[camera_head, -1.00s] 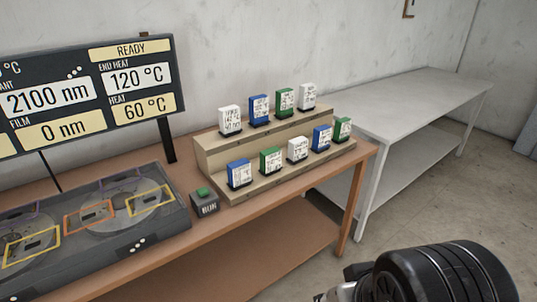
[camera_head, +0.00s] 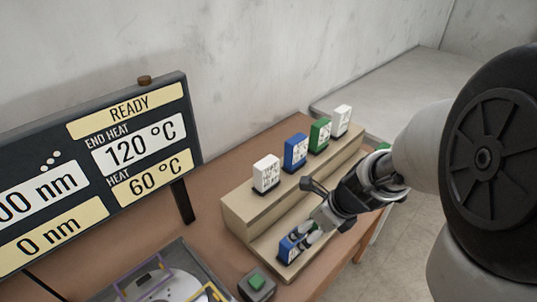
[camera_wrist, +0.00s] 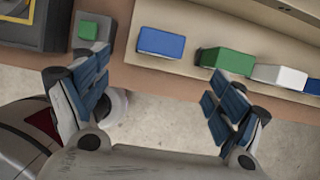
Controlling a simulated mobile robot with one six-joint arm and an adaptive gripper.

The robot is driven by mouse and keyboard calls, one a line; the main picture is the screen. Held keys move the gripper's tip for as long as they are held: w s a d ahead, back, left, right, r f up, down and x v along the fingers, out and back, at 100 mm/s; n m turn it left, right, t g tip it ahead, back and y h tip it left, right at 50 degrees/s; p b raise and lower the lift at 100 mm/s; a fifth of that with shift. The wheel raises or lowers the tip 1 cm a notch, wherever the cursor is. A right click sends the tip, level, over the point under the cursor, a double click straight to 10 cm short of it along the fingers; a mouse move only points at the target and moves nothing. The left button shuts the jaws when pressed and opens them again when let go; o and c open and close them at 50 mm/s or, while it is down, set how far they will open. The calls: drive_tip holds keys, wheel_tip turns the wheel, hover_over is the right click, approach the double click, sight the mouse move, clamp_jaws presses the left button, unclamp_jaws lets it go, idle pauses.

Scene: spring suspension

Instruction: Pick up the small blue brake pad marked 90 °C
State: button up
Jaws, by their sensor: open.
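A blue brake pad (camera_head: 288,249) stands at the left end of the lower step, partly hidden by my gripper. In the wrist view this blue pad (camera_wrist: 161,42) lies beyond the gap between my fingers. Another blue pad (camera_head: 296,152) stands second from left on the upper step. A further blue pad (camera_wrist: 313,87) shows at the right edge of the wrist view. I cannot read 90 °C on any of them. My gripper (camera_wrist: 155,97) is open and empty, in front of the lower step, its fingers apart from the left-end pad.
A two-step wooden rack (camera_head: 232,212) holds white (camera_head: 266,173) and green (camera_head: 320,135) pads too. In the wrist view a green pad (camera_wrist: 227,62) is right of the blue one, near my right finger. A RUN button box (camera_head: 257,284) and READY display (camera_head: 120,120) are left.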

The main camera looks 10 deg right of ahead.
sight(296, 241)
drive_tip(key=b+x, duration=0.3)
drive_tip(key=x, duration=0.2)
drive_tip(key=b+x, duration=0.2)
drive_tip(key=x, duration=0.3)
drive_tip(key=shift+s+f+b, duration=0.15)
drive_tip(key=shift+f+b, duration=0.2)
drive_tip(key=shift+b, duration=0.05)
drive_tip(key=shift+w+r+b+x, duration=0.15)
drive_tip(key=shift+b+x, duration=0.45)
drive_tip(key=shift+x, duration=0.5)
drive_tip(key=shift+w+b+x, duration=0.2)
drive_tip(key=shift+b+x, duration=0.4)
drive_tip(key=shift+x, duration=0.5)
drive_tip(key=shift+w+r+b+x, duration=0.15)
drive_tip(key=shift+b+x, duration=0.45)
drive_tip(key=shift+x, duration=0.45)
drive_tip(key=shift+c, duration=0.2)
drive_tip(key=c, duration=1.3)
